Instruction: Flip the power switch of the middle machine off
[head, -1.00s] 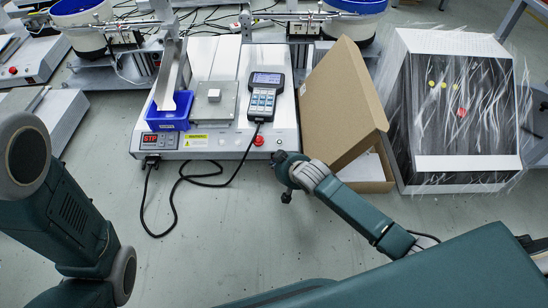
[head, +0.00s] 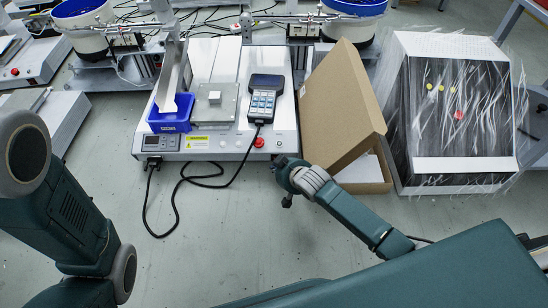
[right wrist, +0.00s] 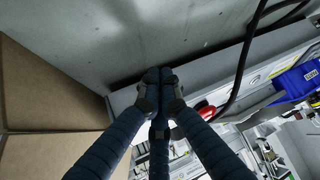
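The middle machine (head: 222,150) is a white box with a blue bin (head: 171,113), a handheld controller (head: 264,98) and a red button (head: 259,142) on its front edge. The controller's screen and the small front display (head: 161,142) are dark. My right gripper (head: 282,168) is low at the machine's front right corner, mostly hidden by my wrist. In the right wrist view its fingertips (right wrist: 160,77) are together, empty, against or close to the machine's front face, near the red button (right wrist: 205,111). I cannot make out the power switch. My left gripper is out of view.
An open cardboard box (head: 340,100) stands right of the machine, close to my right gripper. A plastic-wrapped machine (head: 462,164) stands further right. A black cable (head: 177,207) loops on the floor in front. Another machine (head: 30,60) is at left.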

